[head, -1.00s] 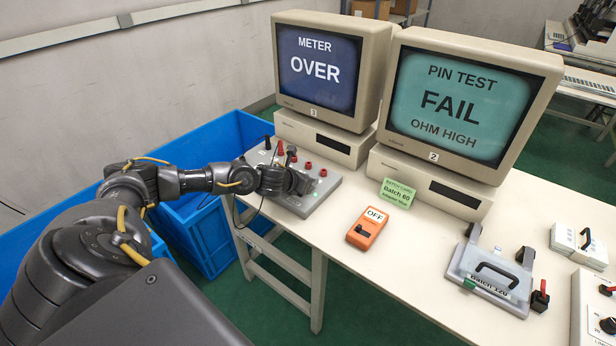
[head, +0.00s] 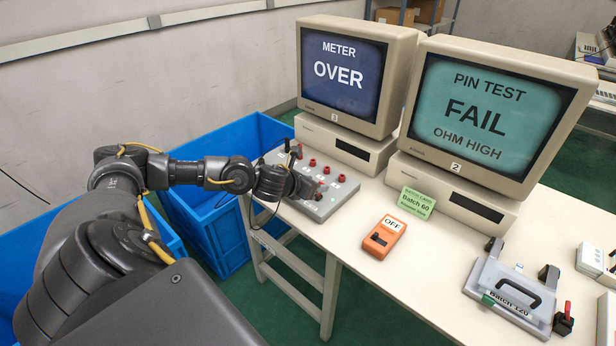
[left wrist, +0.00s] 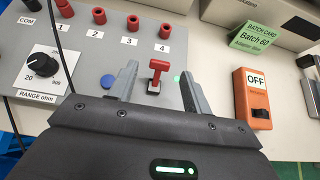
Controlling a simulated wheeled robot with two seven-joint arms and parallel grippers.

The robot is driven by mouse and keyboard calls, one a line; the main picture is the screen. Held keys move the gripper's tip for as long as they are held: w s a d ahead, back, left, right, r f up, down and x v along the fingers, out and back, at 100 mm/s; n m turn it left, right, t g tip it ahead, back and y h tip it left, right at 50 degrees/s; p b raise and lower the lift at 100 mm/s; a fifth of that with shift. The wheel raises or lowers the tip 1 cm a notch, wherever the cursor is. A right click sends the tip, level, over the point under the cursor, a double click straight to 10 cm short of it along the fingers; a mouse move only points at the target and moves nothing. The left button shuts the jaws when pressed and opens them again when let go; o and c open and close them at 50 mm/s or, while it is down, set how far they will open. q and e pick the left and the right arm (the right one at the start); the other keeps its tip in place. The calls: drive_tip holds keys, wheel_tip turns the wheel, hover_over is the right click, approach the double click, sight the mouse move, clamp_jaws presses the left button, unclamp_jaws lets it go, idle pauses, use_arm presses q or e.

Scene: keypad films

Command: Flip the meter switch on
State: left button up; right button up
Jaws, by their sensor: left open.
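The grey meter panel (head: 343,206) lies on the table below the left monitor; its front part also shows in the left wrist view (left wrist: 88,62). A red T-shaped toggle switch (left wrist: 157,70) stands up from it, beside a small green light. My left gripper (head: 310,187) is over the panel, its fingers pointing at it. In the left wrist view the gripper (left wrist: 157,80) is open, one finger on each side of the red switch, with gaps showing. An orange box (head: 385,237) marked OFF, with a black rocker, sits right of the panel. The left monitor (head: 343,73) reads METER OVER.
Red sockets, a blue button (left wrist: 108,81) and a range knob (left wrist: 42,65) are near the gripper on the panel. A green batch card (head: 417,202) and the right monitor (head: 490,108) reading FAIL stand beyond. Blue bins (head: 215,225) are left of the table.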

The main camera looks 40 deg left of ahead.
use_arm(q)
drive_tip(key=v, duration=0.2)
drive_tip(key=shift+s+r, duration=0.15)
drive_tip(key=shift+s, duration=0.15)
drive_tip(key=shift+s+r, duration=0.35)
drive_tip(key=shift+s, duration=0.1)
use_arm(e)
drive_tip(key=shift+d+f, duration=0.2)
drive_tip(key=shift+d, duration=0.15)
use_arm(q)
drive_tip(key=shift+d, duration=0.15)
use_arm(e)
drive_tip(key=shift+s, duration=0.1)
